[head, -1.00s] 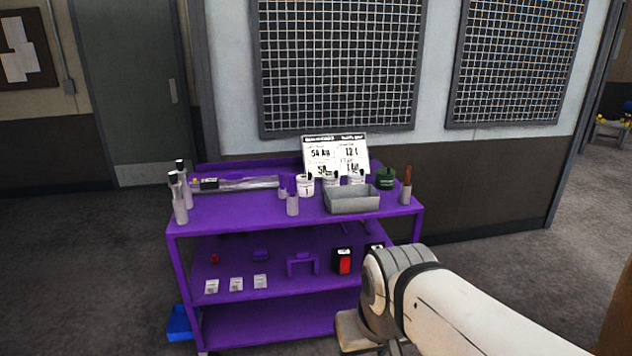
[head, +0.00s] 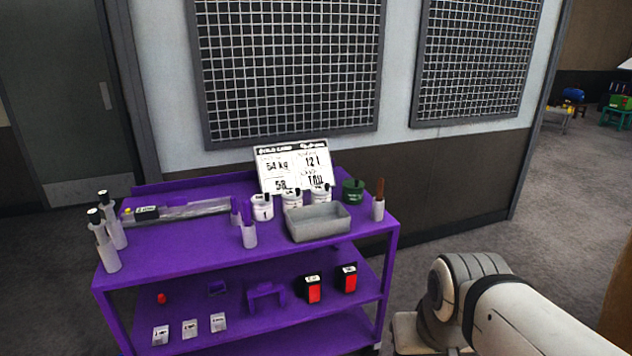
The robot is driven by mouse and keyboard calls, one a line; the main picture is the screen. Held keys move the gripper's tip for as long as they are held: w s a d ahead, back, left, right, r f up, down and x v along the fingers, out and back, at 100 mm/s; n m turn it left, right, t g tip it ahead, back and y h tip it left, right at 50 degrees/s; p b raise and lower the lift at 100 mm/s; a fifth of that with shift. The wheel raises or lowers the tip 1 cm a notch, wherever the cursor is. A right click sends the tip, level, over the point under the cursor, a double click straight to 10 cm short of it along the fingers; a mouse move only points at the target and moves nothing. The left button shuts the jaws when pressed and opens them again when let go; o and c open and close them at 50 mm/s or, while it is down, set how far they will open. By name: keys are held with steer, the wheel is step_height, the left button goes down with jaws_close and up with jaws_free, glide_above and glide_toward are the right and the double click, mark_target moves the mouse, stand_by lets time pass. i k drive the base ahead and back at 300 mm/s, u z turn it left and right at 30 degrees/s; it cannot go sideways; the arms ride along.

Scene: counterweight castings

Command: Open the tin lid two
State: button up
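Three small white tins with dark knobs on top stand in a row on the purple cart's top shelf, in front of the white sign. The left tin (head: 262,208) bears what looks like a 1. The middle tin (head: 292,200) and the right tin (head: 320,195) are partly hidden behind the grey tray, and I cannot read their numbers. Their lids appear to be on. My arm reaches in at the lower right, apart from the cart; my gripper itself does not show.
The purple cart (head: 185,250) also holds a grey tray (head: 318,225), a dark green pot (head: 353,191), a brown-handled item in a cup (head: 378,205), white bottles (head: 105,245) and the sign (head: 293,168). Lower shelves hold small boxes. Floor is clear to the right.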

mark_target(290, 194)
steer(key=z, duration=0.05)
steer(key=i, duration=1.3)
steer(key=u, duration=0.75)
